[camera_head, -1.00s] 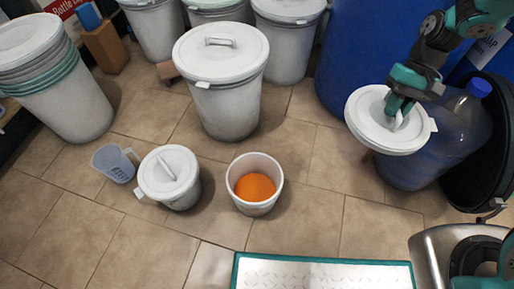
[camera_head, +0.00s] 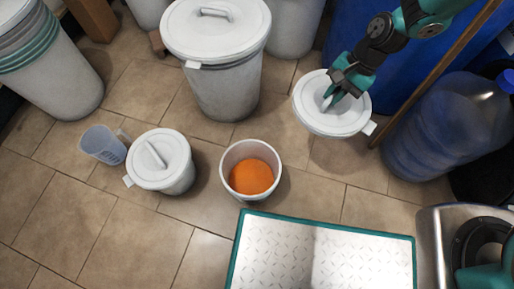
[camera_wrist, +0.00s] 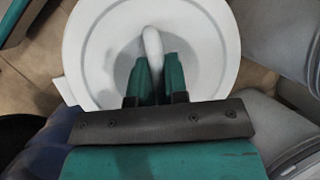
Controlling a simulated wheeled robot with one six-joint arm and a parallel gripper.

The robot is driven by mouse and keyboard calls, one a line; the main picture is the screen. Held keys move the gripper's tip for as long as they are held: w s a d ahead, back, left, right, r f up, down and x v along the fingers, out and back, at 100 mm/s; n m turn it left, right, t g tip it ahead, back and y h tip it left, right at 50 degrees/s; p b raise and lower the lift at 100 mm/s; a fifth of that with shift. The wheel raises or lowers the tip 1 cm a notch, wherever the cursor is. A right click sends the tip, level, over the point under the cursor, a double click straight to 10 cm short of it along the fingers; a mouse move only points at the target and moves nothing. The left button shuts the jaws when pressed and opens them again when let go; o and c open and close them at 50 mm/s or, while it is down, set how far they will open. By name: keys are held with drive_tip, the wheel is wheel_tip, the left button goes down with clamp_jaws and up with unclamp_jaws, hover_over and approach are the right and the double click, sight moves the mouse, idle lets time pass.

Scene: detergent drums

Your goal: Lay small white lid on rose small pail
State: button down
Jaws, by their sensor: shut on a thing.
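The small white lid (camera_head: 318,115) is in my gripper (camera_head: 333,92), held by its bar handle above the floor. In the wrist view the lid (camera_wrist: 95,50) fills the upper middle, and the fingers of my gripper (camera_wrist: 155,68) close on its handle. The small pail (camera_head: 228,186), pale with a faint rose tint, stands open on the floor with orange contents inside. The lid is up and to the right of the pail in the head view, apart from it. The pail cannot be made out in the wrist view.
A lidded small pail (camera_head: 160,165) and a measuring jug (camera_head: 102,146) stand left of the open pail. A large lidded bin (camera_head: 222,85) stands behind. A blue water bottle (camera_head: 440,130) is at right. My own metal deck lies in front.

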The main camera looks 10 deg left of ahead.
drive_tip(key=s+a+f+m+t+b, duration=0.1)
drive_tip(key=s+a+f+m, duration=0.15)
drive_tip(key=s+a, duration=0.35)
drive_tip(key=s+a+f+m+t+y, duration=0.1)
drive_tip(key=s+a+f+m, duration=0.1)
drive_tip(key=s+a+f, duration=0.35)
drive_tip(key=s+a+f+m+t+b, duration=0.1)
drive_tip(key=s+a+f+m, duration=0.2)
drive_tip(key=a, duration=0.5)
drive_tip(key=shift+n, duration=0.25)
drive_tip(key=shift+s+a+f+b, duration=0.1)
drive_tip(key=shift+s+f+b, duration=0.05)
drive_tip(key=shift+f+b, duration=1)
drive_tip(key=shift+s+a+f+b, duration=0.1)
drive_tip(key=shift+s+f+b, duration=0.05)
drive_tip(key=shift+f+b, duration=1)
drive_tip(key=shift+f+p, duration=0.35)
drive_tip(key=shift+f, duration=0.45)
drive_tip(key=c, duration=0.6)
unclamp_jaws()
drive_tip(key=shift+r, duration=0.15)
wheel_tip(320, 180, up, 7)
drive_tip(key=p, duration=0.6)
drive_tip(key=shift+p, duration=0.35)
